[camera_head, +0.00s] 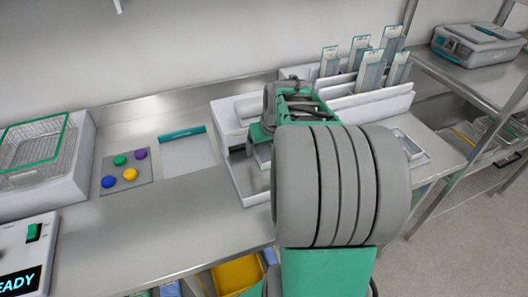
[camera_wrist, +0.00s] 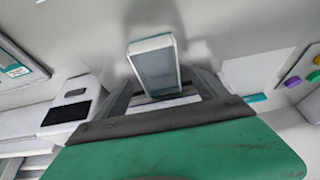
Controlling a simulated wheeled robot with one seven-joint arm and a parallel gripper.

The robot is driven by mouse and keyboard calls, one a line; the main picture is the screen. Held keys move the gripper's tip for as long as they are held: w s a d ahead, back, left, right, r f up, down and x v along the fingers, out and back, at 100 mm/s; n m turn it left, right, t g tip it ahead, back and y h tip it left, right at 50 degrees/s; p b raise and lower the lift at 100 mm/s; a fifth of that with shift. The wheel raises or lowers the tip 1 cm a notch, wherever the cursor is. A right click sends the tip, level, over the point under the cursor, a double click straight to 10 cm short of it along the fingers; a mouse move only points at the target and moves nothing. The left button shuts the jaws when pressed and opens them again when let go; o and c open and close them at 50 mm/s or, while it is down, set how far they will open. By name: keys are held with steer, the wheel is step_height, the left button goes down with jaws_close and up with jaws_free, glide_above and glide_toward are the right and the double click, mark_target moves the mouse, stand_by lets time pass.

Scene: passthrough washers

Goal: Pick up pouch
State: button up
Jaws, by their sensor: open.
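Several clear pouches with teal ends stand upright in a white rack (camera_head: 355,103) at the back right; one pouch (camera_head: 371,70) is near its middle. My gripper (camera_head: 260,152) is left of the rack, over a white tray (camera_head: 246,186), and my arm hides part of both. In the wrist view my gripper (camera_wrist: 166,92) is open. A pale grey upright slab with a light rim (camera_wrist: 155,66) shows between its dark fingers. I cannot tell whether this slab is a pouch or part of the gripper, and no hold is visible.
Coloured balls lie on a grey mat (camera_head: 107,186), left of a pale panel with a teal bar (camera_head: 182,133). A wire basket (camera_head: 35,148) stands far left. A small tray (camera_head: 412,148) lies right of my arm. A grey case (camera_head: 478,45) sits on the right shelf.

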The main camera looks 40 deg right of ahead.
steer(key=shift+x, duration=1)
steer(key=shift+r, duration=0.1)
steer(key=c, duration=1.5)
